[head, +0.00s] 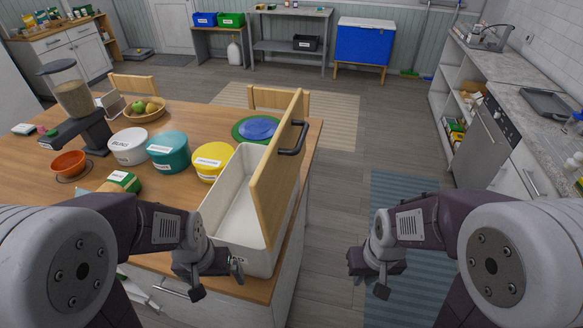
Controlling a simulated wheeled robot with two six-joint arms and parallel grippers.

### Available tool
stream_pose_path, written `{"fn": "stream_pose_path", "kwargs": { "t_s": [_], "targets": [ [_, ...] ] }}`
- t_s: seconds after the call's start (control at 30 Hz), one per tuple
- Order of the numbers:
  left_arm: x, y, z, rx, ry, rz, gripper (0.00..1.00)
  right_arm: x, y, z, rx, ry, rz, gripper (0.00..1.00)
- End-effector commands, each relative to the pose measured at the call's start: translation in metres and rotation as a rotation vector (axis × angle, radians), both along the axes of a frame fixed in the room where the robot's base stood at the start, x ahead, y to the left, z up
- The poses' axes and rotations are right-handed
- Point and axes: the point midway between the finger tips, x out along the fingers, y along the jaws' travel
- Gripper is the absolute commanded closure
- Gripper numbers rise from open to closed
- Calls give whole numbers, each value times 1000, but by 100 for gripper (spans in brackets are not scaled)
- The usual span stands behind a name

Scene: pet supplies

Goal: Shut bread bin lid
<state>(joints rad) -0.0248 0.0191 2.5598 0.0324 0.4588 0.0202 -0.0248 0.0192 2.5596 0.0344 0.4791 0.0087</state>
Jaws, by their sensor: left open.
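The bread bin (236,197) is a long white box at the right end of the wooden table. Its inside looks empty. Its wooden lid (276,172) stands raised, nearly upright along the bin's right side, with a dark handle (295,138) near its far upper part. My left gripper (219,281) is open and empty, at the near end of the bin, in front of its near wall; I cannot tell whether it touches. My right gripper (370,279) is over the floor to the right of the table, away from the lid; its fingertips are hard to make out.
Left of the bin stand a yellow tub (211,161), a teal tub (168,152) and a white tub (128,146). A blue plate (257,128) lies behind the bin. The floor (330,215) right of the table is free. A counter (520,103) runs along the right wall.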

Motion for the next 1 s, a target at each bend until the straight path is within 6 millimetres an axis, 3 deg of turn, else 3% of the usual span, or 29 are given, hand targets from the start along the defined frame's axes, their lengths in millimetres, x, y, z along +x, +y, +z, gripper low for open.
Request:
{"fn": "stream_pose_path", "kwargs": {
  "t_s": [0.07, 0.17, 0.27, 0.4, 0.5, 0.53, 0.6, 0.67, 0.87, 1.0],
  "targets": [
    [0, 0, 0, 0, 0, 0, 0, -4, 6, 7, 25, 50, -7, 100],
    [0, 0, 4, 0, 0, 0, 0, 34, 27, 51, 118, 24, -41, 100],
    [0, 0, 15, 0, 0, 0, 0, 82, 46, 128, 242, -67, -68, 100],
    [0, 0, 31, 0, 0, 0, 0, 132, 59, 252, 390, -253, -66, 100],
    [0, 0, 40, 0, 0, 0, 0, 150, 55, 315, 431, -379, -72, 100],
    [0, 0, 42, 0, 0, 0, 0, 154, 51, 326, 432, -407, -77, 100],
    [0, 0, 48, 0, 0, 0, 0, 156, 42, 341, 423, -438, -96, 100],
    [0, 0, 48, 0, 0, 0, 0, 156, 38, 340, 420, -438, -106, 100],
    [0, 0, 46, 0, 0, 0, 0, 161, 42, 329, 420, -435, -105, 100],
    [0, 0, 49, 0, 0, 0, 0, 174, 52, 308, 420, -431, -105, 100]
  ]
}}
